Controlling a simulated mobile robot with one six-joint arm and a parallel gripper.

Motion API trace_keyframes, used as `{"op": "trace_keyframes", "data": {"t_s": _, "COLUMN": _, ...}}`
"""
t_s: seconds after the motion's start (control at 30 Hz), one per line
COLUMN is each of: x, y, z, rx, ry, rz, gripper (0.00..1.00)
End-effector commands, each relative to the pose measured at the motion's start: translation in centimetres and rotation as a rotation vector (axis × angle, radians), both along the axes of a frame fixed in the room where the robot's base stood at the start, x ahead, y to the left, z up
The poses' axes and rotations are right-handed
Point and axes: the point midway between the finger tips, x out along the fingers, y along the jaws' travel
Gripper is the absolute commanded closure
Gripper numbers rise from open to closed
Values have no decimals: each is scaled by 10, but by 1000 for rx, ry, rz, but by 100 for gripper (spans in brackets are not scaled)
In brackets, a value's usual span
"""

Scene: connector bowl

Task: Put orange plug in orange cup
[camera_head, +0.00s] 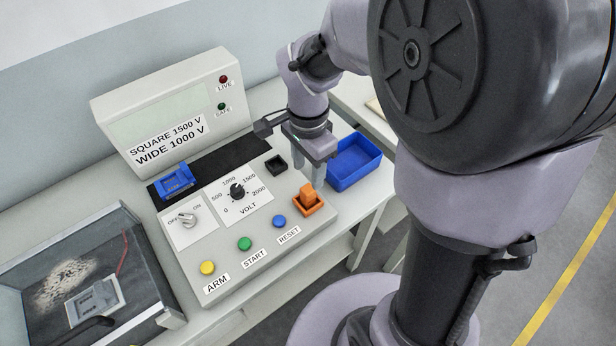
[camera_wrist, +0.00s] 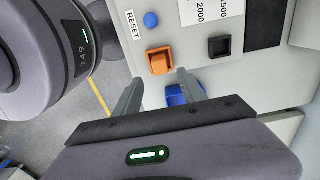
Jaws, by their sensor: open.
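An orange plug (camera_head: 306,192) sits in a square orange cup (camera_head: 310,209) at the right edge of the control panel. Both are the same colour, and I cannot tell how deep the plug sits. In the wrist view the orange plug (camera_wrist: 157,55) and cup show just beyond my fingertips. My gripper (camera_head: 314,172) is open and empty above the panel's right side, its fingers apart and pointing down. Its fingertips in the wrist view (camera_wrist: 157,84) are clear of the orange parts.
A black square cup (camera_head: 276,166) is left of my gripper. A blue bin (camera_head: 354,162) stands right of the panel. A blue connector (camera_head: 175,181) sits at the panel's back left. A knob (camera_head: 237,191) and coloured buttons (camera_head: 245,243) are on the panel. A clear-sided box (camera_head: 90,280) is at left.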

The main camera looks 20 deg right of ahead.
Motion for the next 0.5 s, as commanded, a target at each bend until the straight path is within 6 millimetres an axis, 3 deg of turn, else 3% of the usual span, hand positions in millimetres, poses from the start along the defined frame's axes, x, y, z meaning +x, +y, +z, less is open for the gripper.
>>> {"op": "trace_keyframes", "data": {"t_s": 0.03, "x": 0, "y": 0, "z": 16, "rx": 1, "ry": -2, "rz": -1, "gripper": 51}}
{"op": "trace_keyframes", "data": {"t_s": 0.27, "x": -4, "y": 2, "z": 47, "rx": 6, "ry": -23, "rz": 30, "gripper": 51}}
{"op": "trace_keyframes", "data": {"t_s": 0.37, "x": -28, "y": 9, "z": 81, "rx": 29, "ry": -129, "rz": 189, "gripper": 51}}
{"op": "trace_keyframes", "data": {"t_s": 0.5, "x": -81, "y": 25, "z": 125, "rx": 20, "ry": -344, "rz": 518, "gripper": 51}}
